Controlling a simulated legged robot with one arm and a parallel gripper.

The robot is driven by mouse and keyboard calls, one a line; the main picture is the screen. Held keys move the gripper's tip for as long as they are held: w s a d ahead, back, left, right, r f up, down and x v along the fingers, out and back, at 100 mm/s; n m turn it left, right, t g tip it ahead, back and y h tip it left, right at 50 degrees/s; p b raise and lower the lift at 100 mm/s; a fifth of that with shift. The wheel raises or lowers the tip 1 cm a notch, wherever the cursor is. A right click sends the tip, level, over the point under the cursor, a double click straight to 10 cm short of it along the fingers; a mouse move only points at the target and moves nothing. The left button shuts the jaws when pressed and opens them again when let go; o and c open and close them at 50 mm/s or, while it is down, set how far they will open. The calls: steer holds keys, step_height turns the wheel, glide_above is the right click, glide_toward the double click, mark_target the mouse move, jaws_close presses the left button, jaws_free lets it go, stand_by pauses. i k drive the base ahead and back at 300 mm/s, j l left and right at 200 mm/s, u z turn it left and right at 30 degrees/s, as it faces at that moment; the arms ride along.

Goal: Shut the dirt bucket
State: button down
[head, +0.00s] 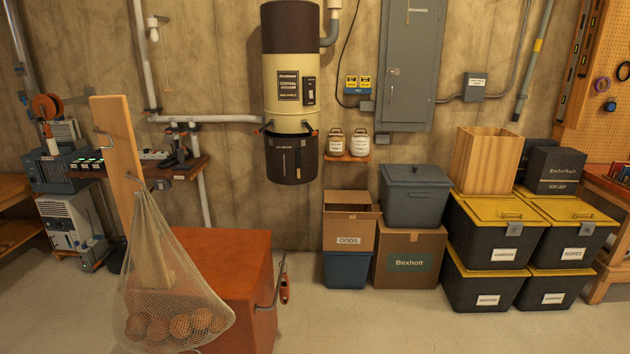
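The dirt bucket (291,160) is the dark lower part of the central vacuum (290,60) on the back wall, in the head view. It hangs below the cream and dark brown body. The bucket's rim shows as a dark curved line under the cream body; from here I cannot tell how wide any gap is. My gripper is not in view.
An orange-red cabinet (232,265) stands in the near left foreground, with a net bag of balls (170,290) on a wooden post (130,180) before it. Cartons, a grey bin (412,195) and yellow-lidded totes (500,210) stand at right. Floor is clear at centre right.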

mark_target(291, 159)
steer(key=i, duration=1.8)
steer(key=i+l+u, duration=0.15)
steer(key=i+u, duration=0.25)
steer(key=i, duration=0.35)
steer(key=i+l+u, duration=0.4)
steer(key=i, duration=0.3)
steer(key=i+l+u, duration=0.4)
steer(key=i+l, duration=0.25)
